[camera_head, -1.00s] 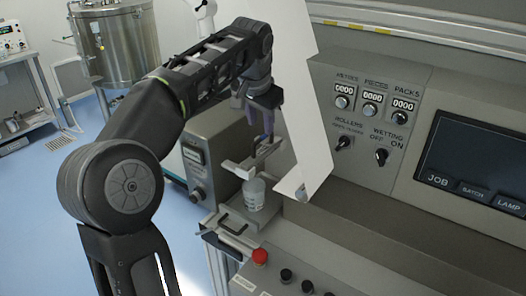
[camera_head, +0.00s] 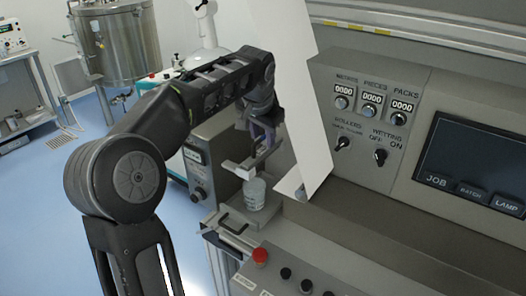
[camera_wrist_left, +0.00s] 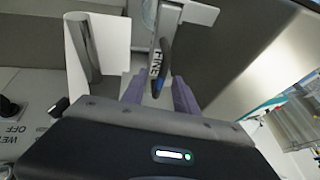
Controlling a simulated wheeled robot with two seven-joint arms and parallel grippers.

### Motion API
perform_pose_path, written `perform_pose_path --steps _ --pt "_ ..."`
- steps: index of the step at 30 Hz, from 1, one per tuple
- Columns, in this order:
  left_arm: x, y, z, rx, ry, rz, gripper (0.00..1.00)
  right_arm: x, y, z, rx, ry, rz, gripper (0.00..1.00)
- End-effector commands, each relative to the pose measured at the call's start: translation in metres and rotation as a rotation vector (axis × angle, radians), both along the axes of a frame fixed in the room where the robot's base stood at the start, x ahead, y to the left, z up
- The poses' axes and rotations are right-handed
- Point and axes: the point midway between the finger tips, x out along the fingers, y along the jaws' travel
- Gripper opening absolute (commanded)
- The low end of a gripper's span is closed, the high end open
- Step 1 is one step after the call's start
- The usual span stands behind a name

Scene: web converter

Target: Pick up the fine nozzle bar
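The fine nozzle bar (camera_wrist_left: 156,66), with a white tag reading FINE and a dark tip, shows in the left wrist view. It lies between the two purple fingers of my left gripper (camera_wrist_left: 158,92), with a gap on either side. In the head view my left gripper (camera_head: 264,138) points down at the pale bar-shaped holder (camera_head: 240,169) above a clear cup (camera_head: 254,194). In that view the fingers partly hide the nozzle bar, and I cannot make it out clearly. My right gripper is in neither view.
A white web sheet (camera_head: 311,120) hangs close to the right of my left gripper. The control panel with knobs (camera_head: 380,157) and a dark screen (camera_head: 475,165) is further right. A red button (camera_head: 260,256) is in front. A grey box (camera_head: 200,165) stands behind left.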

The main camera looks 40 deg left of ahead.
Motion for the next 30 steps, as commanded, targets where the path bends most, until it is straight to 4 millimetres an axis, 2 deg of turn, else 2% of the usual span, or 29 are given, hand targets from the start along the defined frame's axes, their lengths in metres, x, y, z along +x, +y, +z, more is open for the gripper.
perform_pose_path --steps 11,24,30 --pt "-0.0001 -0.0001 0.0006 0.0 0.0 0.0 0.36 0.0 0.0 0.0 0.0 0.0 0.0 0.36" --pt "-0.0001 -0.0001 0.0006 0.0 0.0 0.0 0.01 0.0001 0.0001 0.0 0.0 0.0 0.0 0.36" --pt "-0.0001 -0.0001 0.0006 0.0 0.0 0.0 0.0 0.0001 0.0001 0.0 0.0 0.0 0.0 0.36"
